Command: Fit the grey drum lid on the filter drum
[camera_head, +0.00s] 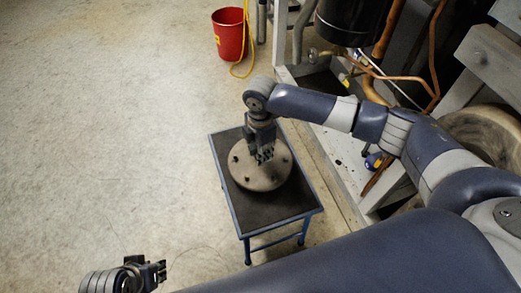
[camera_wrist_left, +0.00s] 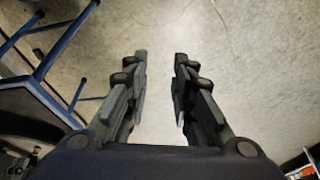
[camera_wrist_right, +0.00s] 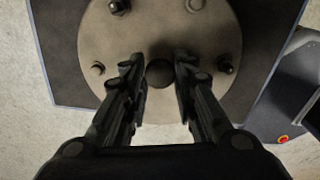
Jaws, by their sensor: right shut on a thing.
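The grey drum lid (camera_head: 262,183) is a round disc with several dark and grey studs around its rim. It is over the small blue-framed table; I cannot tell whether it rests on the top or is just clear of it. My right gripper (camera_head: 264,157) points down at its middle. In the right wrist view, the fingers (camera_wrist_right: 160,75) are shut on the lid's dark central knob (camera_wrist_right: 160,74). My left gripper (camera_head: 157,271) is open and empty over the floor. A pale, round, drum-like body (camera_head: 487,133), possibly the filter drum, shows partly behind my right arm.
The small table (camera_head: 236,195) has a dark top and stands beside the rack's base frame (camera_head: 328,155). The rack holds copper pipes (camera_head: 433,50) and a black vessel (camera_head: 350,18). A red bucket (camera_head: 229,35) with a yellow hose stands behind. The floor at left is clear.

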